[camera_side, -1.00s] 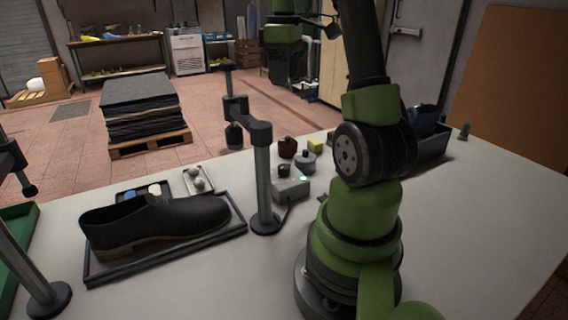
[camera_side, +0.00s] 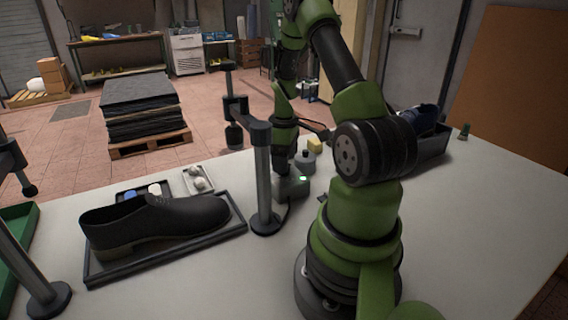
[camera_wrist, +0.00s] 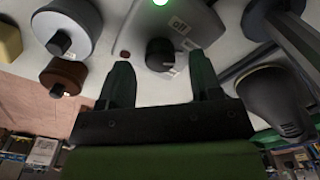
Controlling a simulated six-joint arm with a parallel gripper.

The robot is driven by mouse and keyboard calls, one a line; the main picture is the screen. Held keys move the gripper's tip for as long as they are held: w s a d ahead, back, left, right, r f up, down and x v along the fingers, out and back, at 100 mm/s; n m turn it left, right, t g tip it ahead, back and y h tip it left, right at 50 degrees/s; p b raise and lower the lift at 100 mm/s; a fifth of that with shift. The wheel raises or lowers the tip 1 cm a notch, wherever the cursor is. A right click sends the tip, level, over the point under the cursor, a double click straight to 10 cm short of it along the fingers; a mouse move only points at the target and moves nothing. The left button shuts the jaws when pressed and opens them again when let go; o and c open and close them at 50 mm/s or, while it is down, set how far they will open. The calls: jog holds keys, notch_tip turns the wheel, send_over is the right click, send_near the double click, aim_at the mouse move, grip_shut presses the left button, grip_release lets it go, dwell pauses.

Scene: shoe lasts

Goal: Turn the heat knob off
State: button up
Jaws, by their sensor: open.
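The heat knob (camera_wrist: 160,54) is a dark round knob on a pale grey control box (camera_wrist: 185,12), seen in the wrist view. A lit green lamp (camera_wrist: 160,2) and a small red dot (camera_wrist: 124,54) are on the box, with small printed labels beside the knob. My gripper (camera_wrist: 158,66) is open and empty; its two fingers point at the box, with the knob between and just beyond their tips. Contact with the knob cannot be told. In the side view my gripper comes down over the control box (camera_side: 294,188), whose green lamp shows; the knob is hidden there.
A grey round tin (camera_wrist: 68,22), a brown pot (camera_wrist: 63,75) and a yellow block (camera_wrist: 8,40) stand beside the box. A dark post (camera_side: 262,185) rises close by. A black shoe (camera_side: 155,222) lies on a tray (camera_side: 165,262) at left.

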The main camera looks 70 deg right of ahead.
jog(key=shift+f, duration=0.8)
jog(key=c, duration=0.9)
jog(key=shift+c, duration=0.2)
jog(key=shift+n, duration=0.4)
jog(key=n, duration=0.5)
jog(key=shift+n, duration=0.3)
jog(key=n, duration=0.5)
jog(key=shift+n, duration=0.4)
jog(key=o, duration=0.9)
